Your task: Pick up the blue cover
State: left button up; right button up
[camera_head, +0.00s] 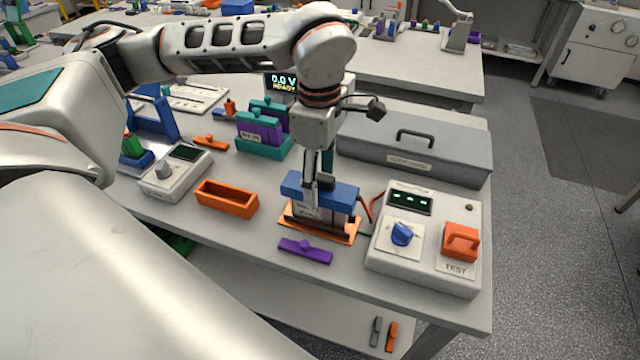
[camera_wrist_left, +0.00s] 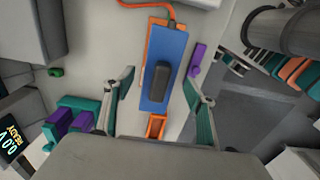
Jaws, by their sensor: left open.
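The blue cover (camera_head: 342,194) is a flat blue lid with a dark handle, seated on a battery block over an orange base (camera_head: 322,225). In the left wrist view the cover (camera_wrist_left: 178,50) lies lengthwise below the gripper, its dark handle (camera_wrist_left: 158,82) in the middle. My left gripper (camera_head: 318,190) points straight down over the cover. In the wrist view its two fingers (camera_wrist_left: 160,98) are apart, one on each side of the cover and handle, with nothing held. Whether the fingertips touch the cover is hidden. My right gripper is not in view.
A tester box (camera_head: 423,240) with a blue knob and orange TEST handle stands close on the right. A purple piece (camera_head: 305,251) lies in front. An orange tray (camera_head: 227,199) is at left. A grey lidded case (camera_head: 415,150) stands behind.

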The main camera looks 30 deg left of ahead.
pick_arm(q)
jog(key=shift+f, duration=1.05)
jog(key=c, duration=1.3)
jog(key=shift+w+r, duration=0.1)
jog(key=shift+r, duration=0.05)
